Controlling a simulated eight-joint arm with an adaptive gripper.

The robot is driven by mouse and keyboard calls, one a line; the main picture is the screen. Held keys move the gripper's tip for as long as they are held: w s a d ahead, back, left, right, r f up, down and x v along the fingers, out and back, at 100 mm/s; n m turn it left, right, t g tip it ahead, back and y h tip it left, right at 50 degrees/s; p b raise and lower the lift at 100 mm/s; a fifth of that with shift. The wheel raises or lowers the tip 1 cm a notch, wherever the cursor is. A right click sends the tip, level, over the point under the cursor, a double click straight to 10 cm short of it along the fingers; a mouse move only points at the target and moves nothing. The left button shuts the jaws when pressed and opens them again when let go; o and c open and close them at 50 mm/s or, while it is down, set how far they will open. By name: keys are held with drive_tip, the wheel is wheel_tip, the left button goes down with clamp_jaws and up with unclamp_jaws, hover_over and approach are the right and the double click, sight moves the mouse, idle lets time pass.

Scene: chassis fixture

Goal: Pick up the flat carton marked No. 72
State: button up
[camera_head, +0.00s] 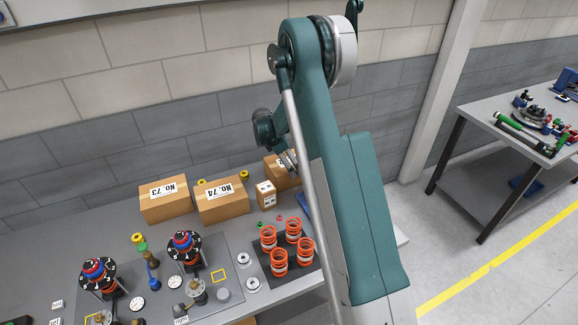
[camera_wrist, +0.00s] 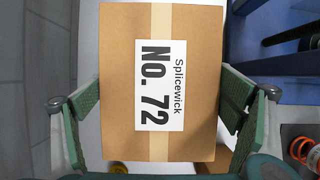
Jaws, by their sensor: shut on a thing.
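The flat carton marked No. 72 (camera_wrist: 120,60) is brown with a pale tape strip and a white label reading "Splicewick No. 72". It fills the middle of the wrist view. My gripper (camera_wrist: 162,108) has one green-padded finger on each side of the carton and is shut on it. In the head view, my gripper (camera_head: 288,160) is at the back of the bench, mostly hidden by my arm. A brown carton (camera_head: 276,168) shows there beside it, partly covered, its marking unreadable.
Cartons No. 73 (camera_head: 164,204) and No. 74 (camera_head: 222,207) stand to the left, with a small carton (camera_head: 266,196) closer. Orange springs (camera_head: 279,262) stand on a dark mat in front. A blue object (camera_wrist: 275,60) lies right of the held carton. The wall is behind.

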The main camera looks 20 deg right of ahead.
drive_tip(key=shift+r+b, duration=0.5)
drive_tip(key=shift+r, duration=4.4)
